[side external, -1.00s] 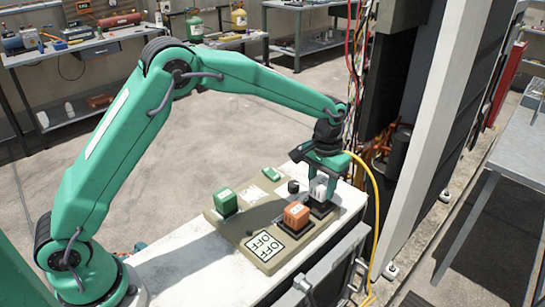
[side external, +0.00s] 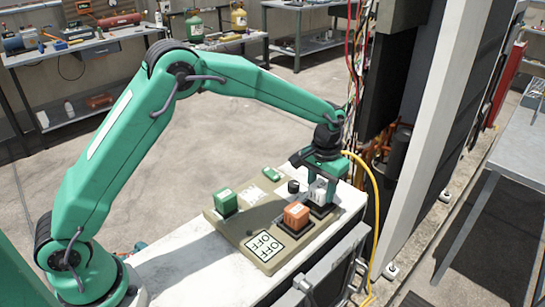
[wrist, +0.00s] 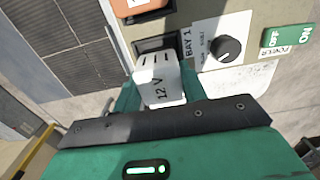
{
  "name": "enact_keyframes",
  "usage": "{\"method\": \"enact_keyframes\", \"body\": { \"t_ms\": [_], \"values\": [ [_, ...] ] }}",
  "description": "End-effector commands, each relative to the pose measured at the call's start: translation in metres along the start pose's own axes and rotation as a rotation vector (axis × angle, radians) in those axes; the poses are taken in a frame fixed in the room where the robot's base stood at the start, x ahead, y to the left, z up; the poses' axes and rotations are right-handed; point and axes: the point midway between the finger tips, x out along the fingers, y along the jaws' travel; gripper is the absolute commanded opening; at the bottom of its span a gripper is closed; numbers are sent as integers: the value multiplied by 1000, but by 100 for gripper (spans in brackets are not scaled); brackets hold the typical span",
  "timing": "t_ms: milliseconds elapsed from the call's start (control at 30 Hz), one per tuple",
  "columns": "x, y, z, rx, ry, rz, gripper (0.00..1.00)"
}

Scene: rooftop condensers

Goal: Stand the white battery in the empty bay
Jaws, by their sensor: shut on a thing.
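My gripper (side external: 322,185) points down and is shut on the white battery (side external: 317,190) at the right part of the beige panel. In the wrist view the white battery (wrist: 158,80) shows its "12 V" marking between the jaws. The dark bay (side external: 321,211) lies directly below the battery in the side view. In the wrist view the bay (wrist: 157,44), labelled BAY 1, shows a dark opening just beyond the battery. The battery looks upright; I cannot tell whether its lower end is inside the bay.
An orange battery (side external: 296,215) stands in the neighbouring bay, close to the white one. A green block (side external: 226,202) stands at the panel's left. A black knob (side external: 293,187) and a green ON/OFF switch (wrist: 287,38) are nearby. A yellow cable (side external: 373,195) hangs at the right.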

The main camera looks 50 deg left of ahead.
Motion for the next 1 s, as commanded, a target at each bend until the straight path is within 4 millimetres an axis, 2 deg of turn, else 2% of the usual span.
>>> {"method": "enact_keyframes", "body": {
  "t_ms": [1000],
  "values": [
    [5,0,0,0,2,0,12]
  ]
}}
